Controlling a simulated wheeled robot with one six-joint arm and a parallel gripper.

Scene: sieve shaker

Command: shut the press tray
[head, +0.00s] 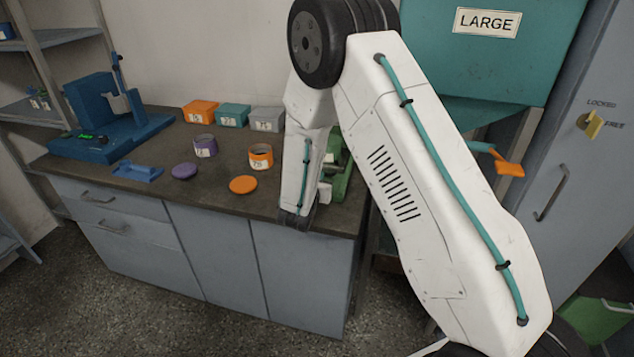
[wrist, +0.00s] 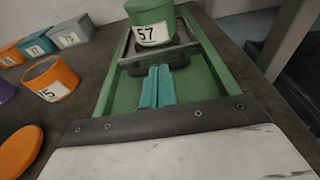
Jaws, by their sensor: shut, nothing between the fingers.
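A green, frame-like unit with long side rails (wrist: 221,65), which looks like the press and its tray, lies ahead in the wrist view. A grey crossbar (wrist: 186,50) spans it, with a dark loop-shaped handle (wrist: 180,63) just in front. A green pot marked 57 (wrist: 152,24) is at its far end. My gripper (wrist: 158,70) has its teal fingers shut together and empty, pointing at the handle. I cannot tell whether they touch it. In the head view the green unit (head: 342,180) is at the counter's right end, mostly hidden behind my arm.
On the counter (head: 215,198) are an orange-banded jar (head: 260,158), an orange lid (head: 243,185), a purple jar (head: 205,147), a purple lid (head: 184,171) and boxes, including an orange one (head: 200,112). A blue machine (head: 95,120) stands left. A teal hopper (head: 510,60) is right.

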